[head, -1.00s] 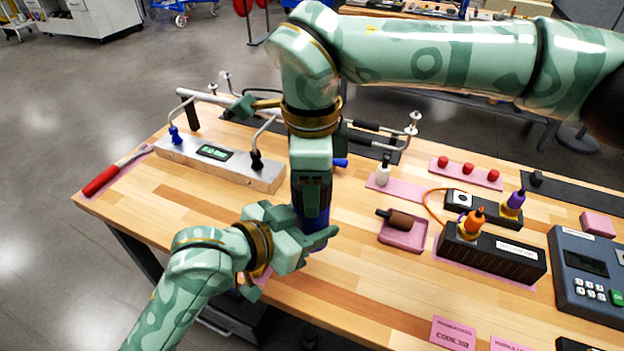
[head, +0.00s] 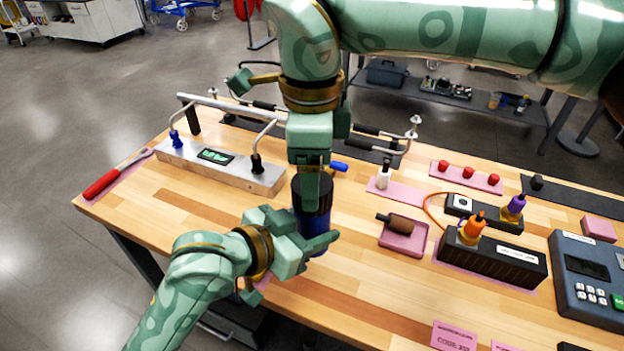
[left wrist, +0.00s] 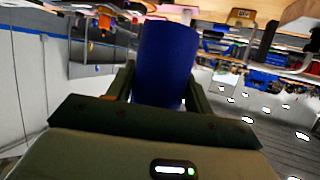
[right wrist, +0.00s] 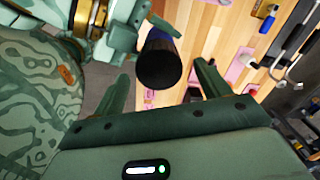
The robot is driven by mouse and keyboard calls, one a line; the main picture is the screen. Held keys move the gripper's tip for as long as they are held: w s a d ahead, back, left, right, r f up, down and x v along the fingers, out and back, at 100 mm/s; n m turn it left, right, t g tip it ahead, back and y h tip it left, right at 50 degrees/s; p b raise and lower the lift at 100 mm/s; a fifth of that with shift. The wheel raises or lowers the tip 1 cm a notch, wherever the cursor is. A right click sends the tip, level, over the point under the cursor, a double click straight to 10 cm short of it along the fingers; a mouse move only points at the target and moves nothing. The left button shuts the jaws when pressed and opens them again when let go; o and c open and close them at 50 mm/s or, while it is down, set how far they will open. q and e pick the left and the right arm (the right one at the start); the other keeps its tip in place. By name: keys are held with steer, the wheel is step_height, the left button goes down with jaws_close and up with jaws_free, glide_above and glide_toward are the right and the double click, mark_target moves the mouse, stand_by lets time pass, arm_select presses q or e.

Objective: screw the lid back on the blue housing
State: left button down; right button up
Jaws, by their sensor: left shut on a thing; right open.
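The blue housing (head: 314,238) stands roughly upright above the table's front, with its black lid (head: 314,197) on its top end. Whether the lid is screwed tight cannot be told. My left gripper (head: 308,243) is shut on the housing's lower part. The left wrist view shows the housing (left wrist: 166,60) between both fingers.
A metal box with a handle (head: 220,165) and a red-handled tool (head: 103,184) lie at left. A pink tray with a brown part (head: 403,235), a black connector block (head: 492,262) and a keypad device (head: 590,275) are at right.

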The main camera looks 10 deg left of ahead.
steer(key=shift+r, duration=0.4)
